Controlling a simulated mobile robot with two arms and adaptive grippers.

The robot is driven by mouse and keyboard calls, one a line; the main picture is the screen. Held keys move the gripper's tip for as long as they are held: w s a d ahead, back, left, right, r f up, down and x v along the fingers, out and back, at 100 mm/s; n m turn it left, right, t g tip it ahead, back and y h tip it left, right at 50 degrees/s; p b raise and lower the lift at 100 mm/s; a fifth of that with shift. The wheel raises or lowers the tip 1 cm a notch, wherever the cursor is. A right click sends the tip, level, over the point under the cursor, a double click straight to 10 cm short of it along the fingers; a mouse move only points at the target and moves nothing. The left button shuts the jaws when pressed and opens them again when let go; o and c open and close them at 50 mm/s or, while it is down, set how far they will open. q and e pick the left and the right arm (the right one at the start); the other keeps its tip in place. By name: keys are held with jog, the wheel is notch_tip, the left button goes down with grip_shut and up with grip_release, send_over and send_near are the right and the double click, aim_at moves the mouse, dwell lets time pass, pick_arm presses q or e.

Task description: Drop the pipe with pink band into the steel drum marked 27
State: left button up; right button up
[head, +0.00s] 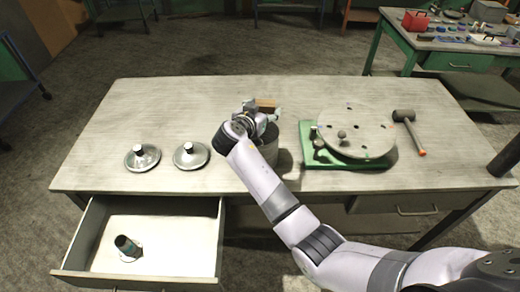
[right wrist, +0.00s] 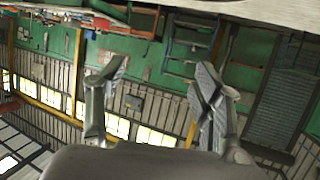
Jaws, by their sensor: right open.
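No pipe with a pink band can be made out in either view. A grey steel drum (head: 269,150) stands on the workbench, partly hidden behind my right wrist; no number shows on it. My right gripper (head: 262,106) is above and near this drum's top in the head view. In the right wrist view its two fingers (right wrist: 160,88) are spread apart with nothing between them. A short dark cylinder (head: 125,244) stands in the open drawer; I see no pink on it. My left gripper is not in view.
The workbench (head: 180,105) carries two knobbed round metal lids (head: 142,157) (head: 191,154), a green base (head: 318,155) with a round plate (head: 356,132), and a mallet (head: 409,130). A tan block (head: 266,102) shows behind my gripper. The drawer (head: 165,272) is open at front left. The bench's back left is clear.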

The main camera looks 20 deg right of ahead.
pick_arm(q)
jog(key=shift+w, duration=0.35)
pick_arm(e)
notch_tip(320, 180, up, 10)
jog(key=shift+f, duration=0.1)
dwell(0.3)
